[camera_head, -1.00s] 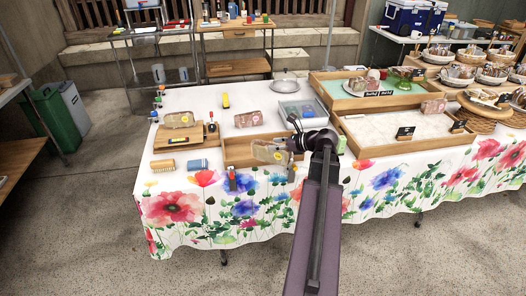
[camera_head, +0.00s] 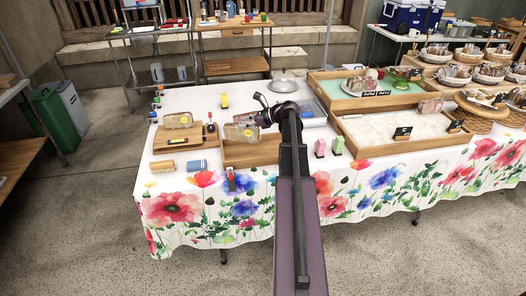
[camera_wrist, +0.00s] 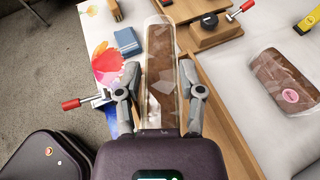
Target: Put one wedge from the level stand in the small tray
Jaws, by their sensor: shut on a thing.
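My gripper (camera_wrist: 161,95) is shut on a brown wedge (camera_wrist: 160,62) in clear wrapping. In the head view the held wedge (camera_head: 238,133) is raised over the back left part of a small wooden tray (camera_head: 252,161), apart from its floor. The tray also shows in the wrist view (camera_wrist: 222,105), below and right of the wedge. The tray floor looks bare where visible. Another wrapped wedge (camera_head: 178,120) lies on a low wooden stand (camera_head: 193,138) left of the tray. My arm hides part of the tray's right side.
A wrapped piece with a pink label (camera_wrist: 285,80) lies on the cloth behind the tray. A blue box (camera_head: 197,165) and a brush (camera_head: 163,167) lie left of it. A red-handled clamp (camera_head: 231,180) sits at the front edge. Larger trays (camera_head: 400,140) stand right.

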